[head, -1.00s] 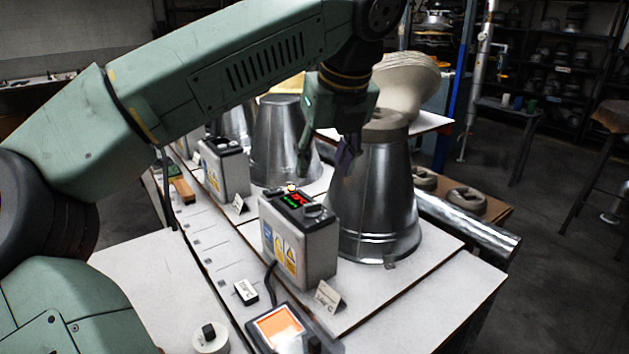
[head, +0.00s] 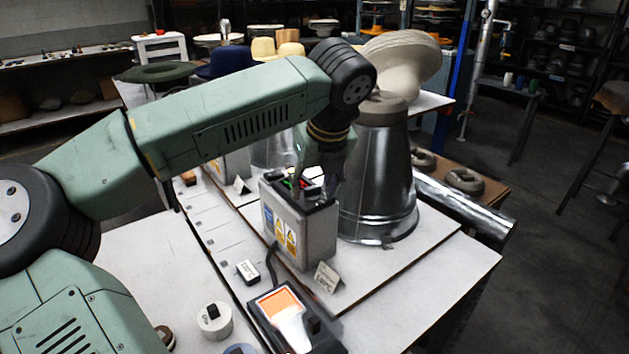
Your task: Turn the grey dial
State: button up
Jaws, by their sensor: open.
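The control box (head: 318,236) is a grey box with yellow and blue warning labels, standing in front of a metal cone. Its dark top carries small red and green displays (head: 292,183). The grey dial sits on the box top, but in the head view my gripper mostly hides it. My gripper (head: 317,186) is open and points down, its fingers low over the right part of the box top. I cannot tell whether they touch the dial or stand around it.
The tall metal cone (head: 378,185) with a grey felt ring on top stands close behind my gripper. A small folded card (head: 327,277) and a device with an orange screen (head: 279,305) are in front of the box. The board's right front is clear.

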jog(key=shift+c, duration=0.2)
grip_shut()
dwell(0.4)
jog(key=shift+f+b, duration=0.1)
jog(key=shift+b, duration=0.25)
jog(key=shift+a+f+m+h+b, duration=0.15)
jog(key=shift+m+h+b, duration=0.25)
jog(key=shift+m+b, duration=0.6)
jog(key=shift+a+r+m+h+b, duration=0.15)
jog(key=shift+m+h+b, duration=0.2)
jog(key=shift+m, duration=0.6)
jog(key=shift+r+m+h+b, duration=0.1)
jog(key=shift+m+h+b, duration=0.2)
jog(key=shift+m, duration=0.65)
jog(key=shift+o, duration=0.2)
grip_release()
